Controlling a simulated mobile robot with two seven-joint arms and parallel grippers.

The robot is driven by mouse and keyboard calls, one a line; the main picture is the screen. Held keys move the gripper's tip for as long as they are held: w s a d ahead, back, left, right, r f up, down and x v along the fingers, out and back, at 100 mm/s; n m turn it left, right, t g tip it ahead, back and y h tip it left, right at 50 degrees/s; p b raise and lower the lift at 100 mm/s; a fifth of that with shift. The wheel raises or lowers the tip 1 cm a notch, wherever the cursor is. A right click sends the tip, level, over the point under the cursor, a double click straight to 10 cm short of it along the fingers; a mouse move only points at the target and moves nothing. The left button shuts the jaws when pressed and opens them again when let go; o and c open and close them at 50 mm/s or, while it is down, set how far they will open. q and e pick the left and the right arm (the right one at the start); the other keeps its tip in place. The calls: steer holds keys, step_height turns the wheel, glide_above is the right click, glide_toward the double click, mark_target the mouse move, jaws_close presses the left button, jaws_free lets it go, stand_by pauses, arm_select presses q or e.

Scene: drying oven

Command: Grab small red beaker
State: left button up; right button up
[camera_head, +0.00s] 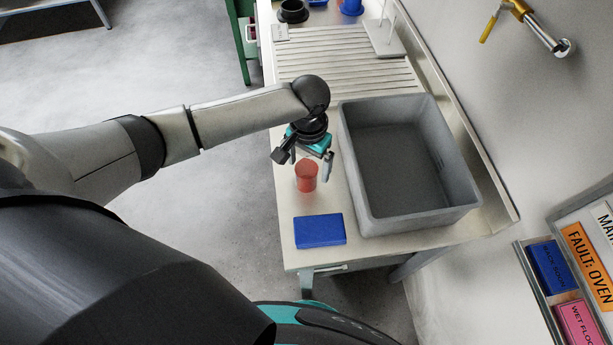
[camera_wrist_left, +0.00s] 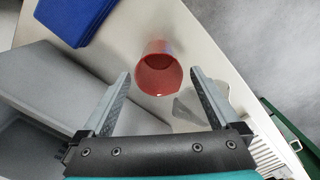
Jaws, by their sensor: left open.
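The small red beaker (camera_head: 306,176) stands on the bench, between the grey basin and the bench's left edge. It also shows in the left wrist view (camera_wrist_left: 158,72), with its open rim facing the camera. My left gripper (camera_head: 307,160) is above the beaker. In the left wrist view my left gripper (camera_wrist_left: 160,82) is open, with one finger on each side of the beaker in the picture. The gap between the fingers is empty, and I see no contact with the beaker. My right gripper is not in view.
A grey basin (camera_head: 357,190) stands right of the beaker. A blue block (camera_head: 320,230) lies in front of it, near the bench's front edge. Behind are a ribbed draining area (camera_head: 345,62), a white rack (camera_head: 385,40) and a black round container (camera_head: 292,12).

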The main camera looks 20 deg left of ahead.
mark_target(307, 175)
arm_select(q)
steer(key=f+b, duration=0.1)
steer(key=f, duration=0.3)
steer(key=shift+s, duration=0.2)
steer(key=c, duration=1.4)
steer(key=shift+r, duration=0.1)
